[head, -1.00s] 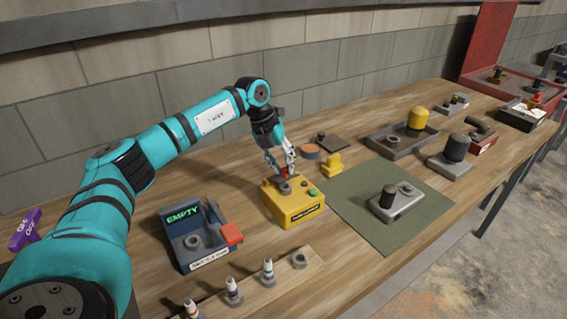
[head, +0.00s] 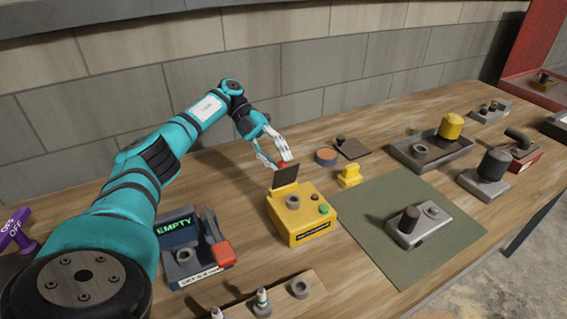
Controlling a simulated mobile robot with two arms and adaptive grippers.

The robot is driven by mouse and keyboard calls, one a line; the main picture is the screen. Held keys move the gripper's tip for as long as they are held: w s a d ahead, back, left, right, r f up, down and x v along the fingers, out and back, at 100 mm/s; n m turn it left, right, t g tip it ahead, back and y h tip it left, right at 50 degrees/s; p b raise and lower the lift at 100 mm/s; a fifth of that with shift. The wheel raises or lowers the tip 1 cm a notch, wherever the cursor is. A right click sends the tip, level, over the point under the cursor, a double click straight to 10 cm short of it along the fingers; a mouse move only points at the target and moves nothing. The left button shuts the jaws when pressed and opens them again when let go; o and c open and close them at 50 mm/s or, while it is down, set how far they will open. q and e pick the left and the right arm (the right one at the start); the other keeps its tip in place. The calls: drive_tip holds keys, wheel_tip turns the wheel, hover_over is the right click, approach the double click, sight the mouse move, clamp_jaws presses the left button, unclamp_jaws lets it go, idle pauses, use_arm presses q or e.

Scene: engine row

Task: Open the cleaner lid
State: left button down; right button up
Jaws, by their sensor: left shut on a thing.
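The cleaner is a yellow box (head: 305,228) on the bench, with a round grey socket (head: 293,202) and small green and red buttons on top. Its dark lid (head: 285,177) stands tilted up at the box's back edge, so the socket is uncovered. A red knob (head: 283,165) shows at the lid's upper edge. My left gripper (head: 276,164) reaches in from behind and is shut on the knob; the fingers partly hide it. My right gripper is not in view.
Left of the cleaner is a dark box with an EMPTY display (head: 178,231) and a raised red-ended lever (head: 220,253). A wooden rack (head: 325,284) lies in front. A yellow piece (head: 349,176) and a green mat (head: 375,250) with a metal block (head: 420,232) are to the right.

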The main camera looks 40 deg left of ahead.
use_arm(q)
drive_tip(key=shift+w+a+f+h+b, duration=0.1)
drive_tip(key=shift+w+a+h+b, duration=0.05)
drive_tip(key=shift+a+h+b, duration=0.3)
idle(0.3)
drive_tip(key=c, duration=1.1)
unclamp_jaws()
drive_tip(key=shift+d, duration=0.1)
wheel_tip(320, 180, up, 10)
drive_tip(key=shift+f, duration=0.1)
